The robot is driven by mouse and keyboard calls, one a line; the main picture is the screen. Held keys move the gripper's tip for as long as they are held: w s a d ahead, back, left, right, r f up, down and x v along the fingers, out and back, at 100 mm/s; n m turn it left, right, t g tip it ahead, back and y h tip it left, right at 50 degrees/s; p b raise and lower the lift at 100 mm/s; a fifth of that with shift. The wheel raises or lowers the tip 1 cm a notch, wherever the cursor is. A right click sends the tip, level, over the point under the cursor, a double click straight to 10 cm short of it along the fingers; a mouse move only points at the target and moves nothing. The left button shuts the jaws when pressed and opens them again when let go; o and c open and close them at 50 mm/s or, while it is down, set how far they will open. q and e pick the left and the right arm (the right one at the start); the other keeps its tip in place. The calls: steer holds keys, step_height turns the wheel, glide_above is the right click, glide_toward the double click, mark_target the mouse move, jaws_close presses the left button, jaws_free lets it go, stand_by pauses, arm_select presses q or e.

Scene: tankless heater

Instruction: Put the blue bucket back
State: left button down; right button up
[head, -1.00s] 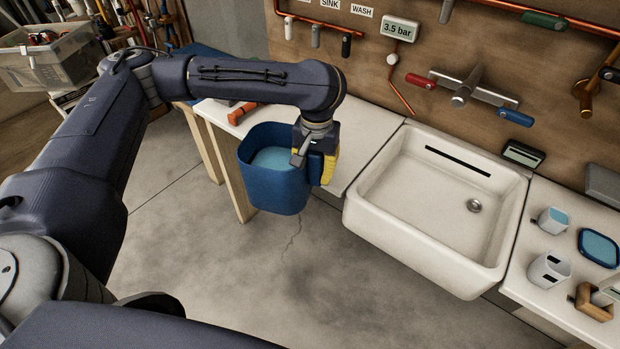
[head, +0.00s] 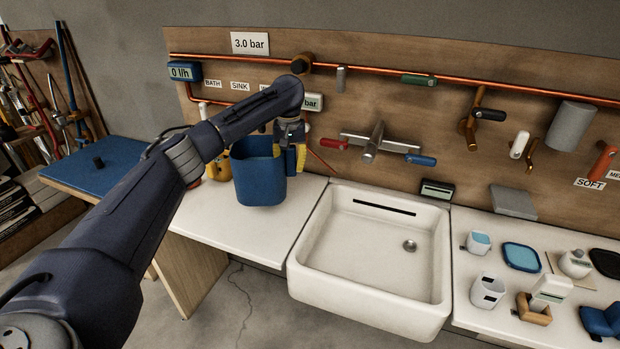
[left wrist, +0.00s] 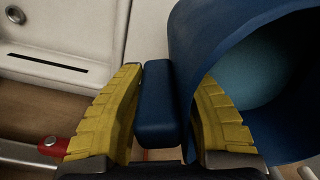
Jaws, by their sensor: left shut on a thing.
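The blue bucket (head: 258,180) is upright over the white counter, left of the sink. I cannot tell whether its base touches the counter. My left gripper (head: 295,158) is at the bucket's right side, shut on its handle. In the left wrist view, the yellow fingers of my left gripper (left wrist: 165,115) stand on both sides of the blue handle (left wrist: 156,105). The bucket's wall and rim (left wrist: 205,25) fill the right of that view, with light blue inside. My right gripper is not in view.
The white sink (head: 365,285) is right of the bucket. A yellow thing (head: 218,168) stands behind the bucket. Counter (head: 205,222) is bare in front. A blue-topped table (head: 95,165) is at the left. Pipes and a tap (head: 374,143) are on the back board.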

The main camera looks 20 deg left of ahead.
arm_select(q)
steer(key=shift+w+a+f, duration=0.1)
steer(key=shift+a+f, duration=0.1)
steer(key=shift+a, duration=0.2)
steer(key=shift+a+m, duration=0.2)
steer(key=shift+m, duration=0.4)
steer(key=shift+r, duration=0.1)
steer(key=shift+s, duration=0.2)
steer(key=shift+f, duration=3.5)
steer(key=c, duration=1)
jaws_free()
